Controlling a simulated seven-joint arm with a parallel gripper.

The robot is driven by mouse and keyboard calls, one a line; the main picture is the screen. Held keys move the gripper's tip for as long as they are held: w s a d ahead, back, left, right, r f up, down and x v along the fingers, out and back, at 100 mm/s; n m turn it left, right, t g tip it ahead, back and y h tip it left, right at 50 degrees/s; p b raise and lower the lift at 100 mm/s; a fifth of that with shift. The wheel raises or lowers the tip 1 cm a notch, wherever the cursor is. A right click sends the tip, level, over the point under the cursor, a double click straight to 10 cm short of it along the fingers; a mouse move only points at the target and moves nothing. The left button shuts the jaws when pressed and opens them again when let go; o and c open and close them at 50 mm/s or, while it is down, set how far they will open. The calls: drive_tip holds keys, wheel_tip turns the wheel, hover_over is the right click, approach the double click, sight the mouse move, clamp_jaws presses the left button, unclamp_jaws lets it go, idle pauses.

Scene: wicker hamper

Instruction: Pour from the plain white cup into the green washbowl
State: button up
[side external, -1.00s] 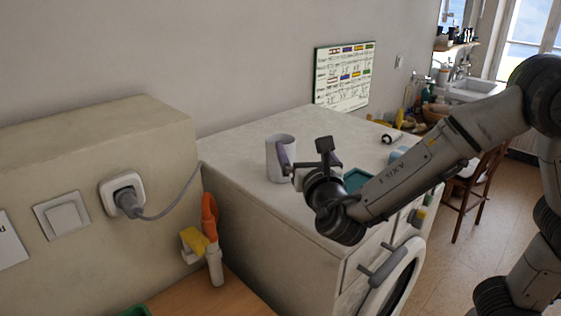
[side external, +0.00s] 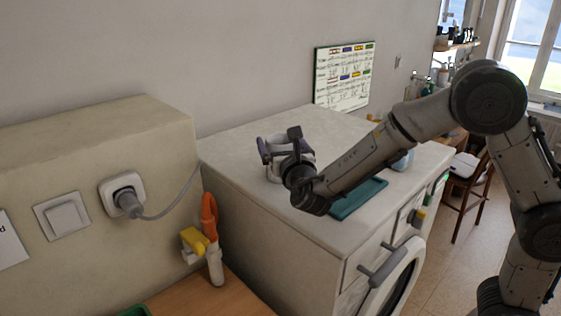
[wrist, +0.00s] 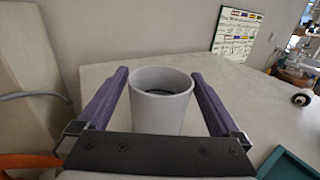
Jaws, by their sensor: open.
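The plain white cup (side external: 273,173) stands upright on the white counter top, partly hidden behind my gripper in the side view. In the wrist view the cup (wrist: 161,112) sits between my two purple fingers, with a visible gap on each side; its inside looks dark low down. My gripper (side external: 279,145) is open around the cup, and also shows in the wrist view (wrist: 160,76). A green rim (side external: 134,311), perhaps the green washbowl, shows at the bottom edge of the side view on a lower wooden surface; most of it is cut off.
A teal tray (side external: 357,199) lies on the counter (side external: 233,150) near my wrist. An orange and yellow tool (side external: 209,232) stands at the counter's near left side. A socket with a plugged cable (side external: 124,197) is on the wall block. A small roll (wrist: 301,99) lies at the right.

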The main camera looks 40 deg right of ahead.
sight(277, 136)
drive_tip(key=shift+x, duration=1.6)
drive_tip(key=shift+f, duration=0.1)
drive_tip(key=c, duration=1.4)
drive_tip(key=shift+o, duration=0.2)
